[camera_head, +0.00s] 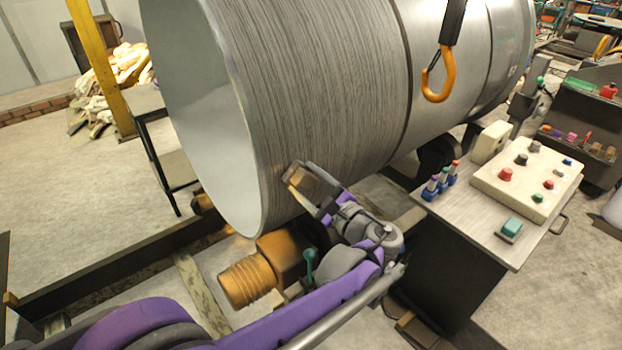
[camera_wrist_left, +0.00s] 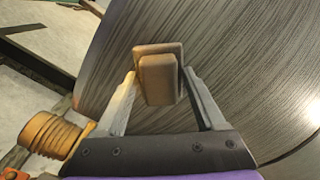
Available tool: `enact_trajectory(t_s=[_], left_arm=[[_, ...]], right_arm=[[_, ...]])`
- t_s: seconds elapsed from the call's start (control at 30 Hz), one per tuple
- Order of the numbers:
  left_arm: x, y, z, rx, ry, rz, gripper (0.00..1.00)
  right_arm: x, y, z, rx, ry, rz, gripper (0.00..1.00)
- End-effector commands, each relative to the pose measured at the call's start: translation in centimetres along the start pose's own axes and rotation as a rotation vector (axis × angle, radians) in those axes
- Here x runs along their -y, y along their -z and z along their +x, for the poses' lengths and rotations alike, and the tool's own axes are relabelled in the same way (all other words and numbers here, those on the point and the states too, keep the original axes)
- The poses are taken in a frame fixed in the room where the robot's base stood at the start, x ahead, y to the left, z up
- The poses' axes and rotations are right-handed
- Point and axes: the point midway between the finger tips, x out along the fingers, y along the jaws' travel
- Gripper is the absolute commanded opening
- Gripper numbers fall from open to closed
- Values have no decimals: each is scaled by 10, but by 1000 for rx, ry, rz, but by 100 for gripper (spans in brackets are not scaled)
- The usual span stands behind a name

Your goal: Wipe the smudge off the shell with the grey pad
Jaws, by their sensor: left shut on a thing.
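The shell (camera_head: 330,90) is a large brushed-metal cylinder lying on its side, open at its left end. It also fills the back of the left wrist view (camera_wrist_left: 235,60). My left gripper (camera_head: 308,186) is at the lower front of the shell, near its open rim. In the left wrist view, the gripper (camera_wrist_left: 160,88) is shut on the pad (camera_wrist_left: 157,80), a small block that looks brownish grey in this light. The pad faces the shell; I cannot tell whether it touches. I cannot make out the smudge. My right gripper is not in view.
An orange hook (camera_head: 438,80) hangs in front of the shell. A threaded copper-coloured roller part (camera_head: 248,282) sits below the rim, close to my left arm. A control desk (camera_head: 490,215) with buttons stands at right. A yellow post (camera_head: 100,65) stands at left, with open floor nearby.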

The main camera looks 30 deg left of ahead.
Motion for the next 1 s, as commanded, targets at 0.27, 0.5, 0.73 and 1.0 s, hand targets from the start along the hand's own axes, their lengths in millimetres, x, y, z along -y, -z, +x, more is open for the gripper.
enact_trajectory(t_s=[0.27, 0.5, 0.73, 1.0], left_arm=[[0, 0, -8, 0, 1, 0, 27], [1, 1, -33, -2, 2, 0, 27], [1, 1, -54, -2, 2, 0, 27], [0, 0, -60, 1, 0, 0, 27]], right_arm=[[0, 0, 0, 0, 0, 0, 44], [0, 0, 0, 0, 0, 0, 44], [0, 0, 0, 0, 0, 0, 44], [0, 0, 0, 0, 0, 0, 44]])
